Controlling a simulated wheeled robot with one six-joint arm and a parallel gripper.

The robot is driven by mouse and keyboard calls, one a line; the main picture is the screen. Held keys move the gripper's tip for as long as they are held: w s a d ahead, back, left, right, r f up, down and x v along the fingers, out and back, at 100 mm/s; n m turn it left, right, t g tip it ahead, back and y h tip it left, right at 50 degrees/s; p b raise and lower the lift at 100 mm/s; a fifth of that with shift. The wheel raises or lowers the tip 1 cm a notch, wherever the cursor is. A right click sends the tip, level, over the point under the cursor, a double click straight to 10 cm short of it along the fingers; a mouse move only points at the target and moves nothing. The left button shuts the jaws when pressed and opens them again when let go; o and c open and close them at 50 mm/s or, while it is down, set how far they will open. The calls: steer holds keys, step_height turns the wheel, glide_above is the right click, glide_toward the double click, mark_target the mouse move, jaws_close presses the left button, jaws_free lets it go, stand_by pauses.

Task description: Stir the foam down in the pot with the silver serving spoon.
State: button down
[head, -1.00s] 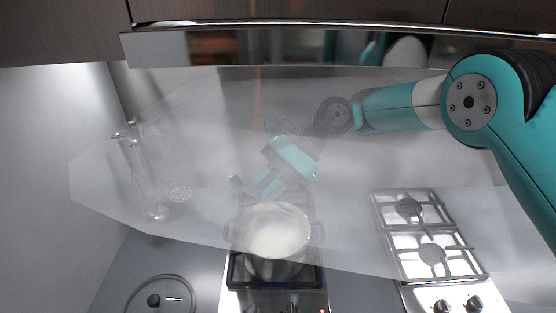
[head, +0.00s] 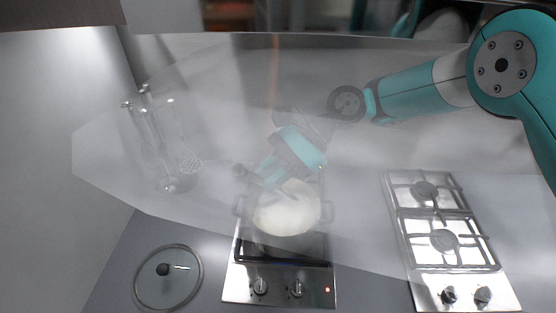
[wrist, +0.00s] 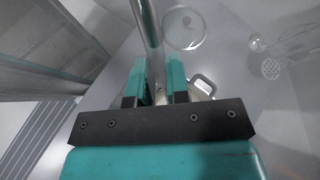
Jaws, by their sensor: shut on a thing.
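The pot (head: 326,212) stands on the left hob, a loop handle at each side. Pale foam (head: 287,209) domes up in it to about the rim. My gripper (head: 268,175) is just above the pot's back left side, shut on the silver serving spoon. The spoon (wrist: 150,32) shows in the wrist view as a shiny metal rod between the fingers (wrist: 155,85). In the head view a rounded grey end of it (head: 239,170) sticks out left of the fingers. Haze blurs this area, and I cannot tell whether the spoon touches the foam.
A glass lid (head: 168,277) lies on the counter at front left, also in the wrist view (wrist: 184,27). Several utensils, one a slotted skimmer (head: 190,165), stand at the left. A second hob (head: 440,225) at the right is empty. Pale haze covers the middle.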

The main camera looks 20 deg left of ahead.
steer(key=s+a+f, duration=0.1)
steer(key=s+f, duration=0.2)
steer(key=s, duration=0.1)
steer(key=shift+s+a+f, duration=0.15)
steer(key=shift+s+f, duration=0.05)
steer(key=shift+s, duration=0.2)
steer(key=shift+f, duration=0.1)
steer(key=w+d+f+b, duration=0.2)
steer(key=w+f+b, duration=0.3)
steer(key=f, duration=0.5)
steer(key=shift+w+f, duration=0.4)
steer(key=shift+w, duration=1)
stand_by(1.0)
